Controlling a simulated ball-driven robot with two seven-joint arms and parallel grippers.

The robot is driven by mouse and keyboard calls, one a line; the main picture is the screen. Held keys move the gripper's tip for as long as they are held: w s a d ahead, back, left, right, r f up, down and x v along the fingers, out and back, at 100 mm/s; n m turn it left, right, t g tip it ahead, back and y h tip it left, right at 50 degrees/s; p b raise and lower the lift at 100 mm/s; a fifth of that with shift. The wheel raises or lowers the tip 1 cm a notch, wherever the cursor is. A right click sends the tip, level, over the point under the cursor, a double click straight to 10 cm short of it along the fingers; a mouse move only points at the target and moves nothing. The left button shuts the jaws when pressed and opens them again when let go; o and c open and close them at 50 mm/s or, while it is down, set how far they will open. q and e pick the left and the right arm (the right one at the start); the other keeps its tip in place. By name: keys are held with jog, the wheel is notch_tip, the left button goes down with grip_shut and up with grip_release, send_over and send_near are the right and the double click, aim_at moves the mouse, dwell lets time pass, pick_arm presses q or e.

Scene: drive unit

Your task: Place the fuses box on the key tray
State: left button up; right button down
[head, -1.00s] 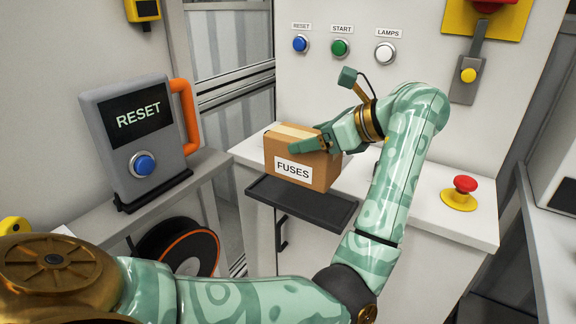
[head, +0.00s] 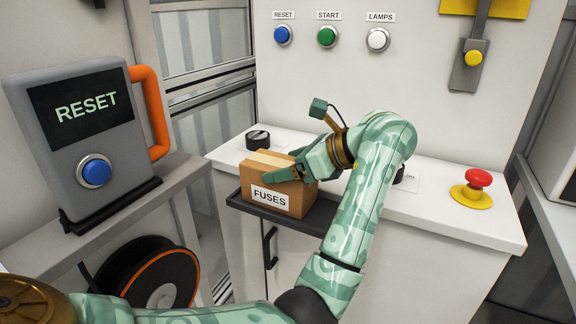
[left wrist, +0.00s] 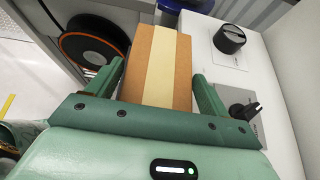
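The fuses box (head: 279,200), a brown carton with a pale tape strip and a FUSES label, is at the key tray (head: 238,203), a dark shelf along the front of the white console. The box covers much of the tray; I cannot tell whether its base touches it. In the left wrist view, the box (left wrist: 158,70) lies between both green fingers (left wrist: 155,85). My right gripper is not in view.
A black rotary knob (head: 257,139) stands on the counter behind the box. A red stop button (head: 474,188) is at the right. At the left are a RESET panel (head: 80,130) and an orange-rimmed reel (head: 155,275).

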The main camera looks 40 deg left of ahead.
pick_arm(q)
jog(key=shift+o, duration=0.9)
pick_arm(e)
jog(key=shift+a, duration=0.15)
pick_arm(q)
jog(key=shift+r, duration=0.1)
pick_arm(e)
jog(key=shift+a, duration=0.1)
pick_arm(q)
jog(key=shift+d+r, duration=0.15)
jog(key=shift+d, duration=0.15)
jog(key=p+v, duration=0.7)
jog(key=v, duration=0.4)
jog(key=shift+d, duration=0.2)
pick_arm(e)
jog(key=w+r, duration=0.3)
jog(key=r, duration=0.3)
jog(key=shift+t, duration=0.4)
pick_arm(q)
jog(key=shift+d, duration=0.1)
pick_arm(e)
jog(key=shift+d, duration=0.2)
